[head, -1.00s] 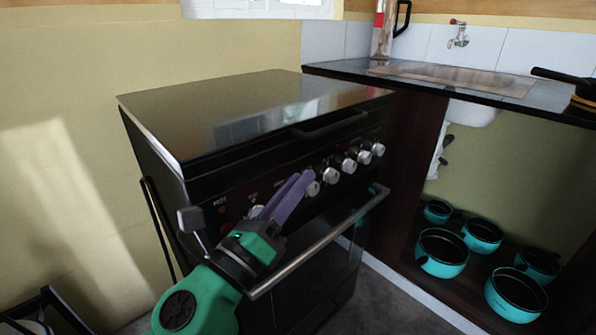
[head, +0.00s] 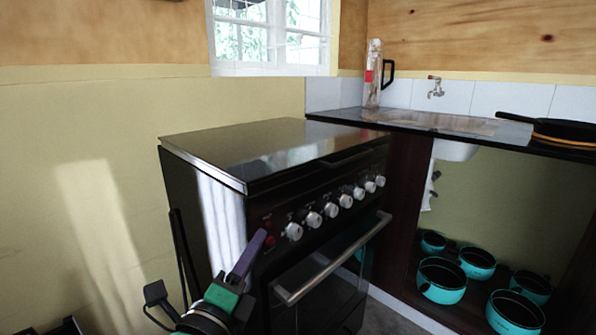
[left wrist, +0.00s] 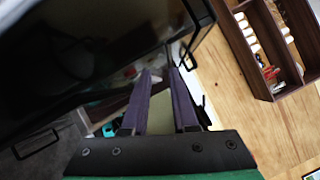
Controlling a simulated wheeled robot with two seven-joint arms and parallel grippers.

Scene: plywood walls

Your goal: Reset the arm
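My left gripper (head: 258,236) is at the lower left of the head view, with purple fingers pointing up beside the front left corner of the black stove (head: 193,200). I cannot tell whether it touches the stove. In the left wrist view, the two purple fingers of the left gripper (left wrist: 159,72) are apart with nothing between them. My right arm and gripper are not in view.
The stove has a row of silver knobs (head: 331,210) and an oven door handle (head: 335,260). Right of it is a black counter (head: 400,118) with a pan (head: 550,127). Several turquoise pots (head: 442,280) stand below. Bare wall (head: 100,190) is left.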

